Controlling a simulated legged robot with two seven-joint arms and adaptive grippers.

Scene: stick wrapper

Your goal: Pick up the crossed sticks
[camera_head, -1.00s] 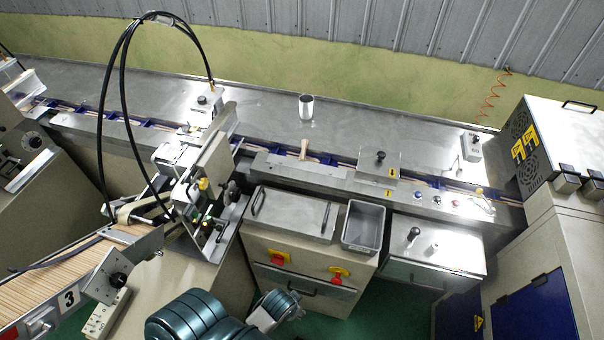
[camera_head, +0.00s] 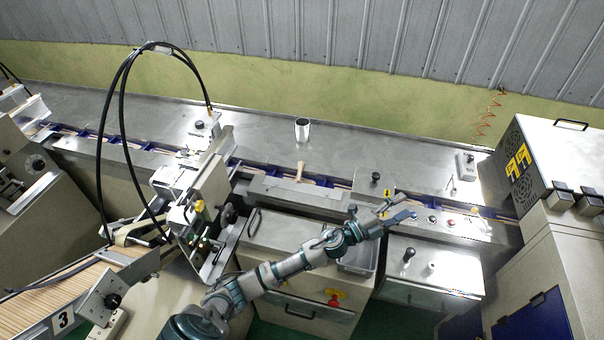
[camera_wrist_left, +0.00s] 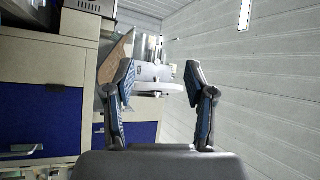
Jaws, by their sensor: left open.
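The crossed sticks (camera_head: 300,172) appear as a small tan bundle on the metal ledge by the blue conveyor, near the middle of the head view. Their exact crossing is too small to tell. My left gripper (camera_head: 401,209) is open and empty, to the right of the sticks and nearer to me, over the front of the machine by the buttons. In the left wrist view its two fingers (camera_wrist_left: 160,82) stand apart with nothing between them. The sticks are not seen in that view. My right gripper is not in view.
A metal cup (camera_head: 302,130) stands on the steel table behind the sticks. A grey bin (camera_head: 358,262) is partly hidden under my left forearm. A metal block with a black knob (camera_head: 374,190) sits right of the sticks. The feeder machine (camera_head: 195,200) with cables stands left.

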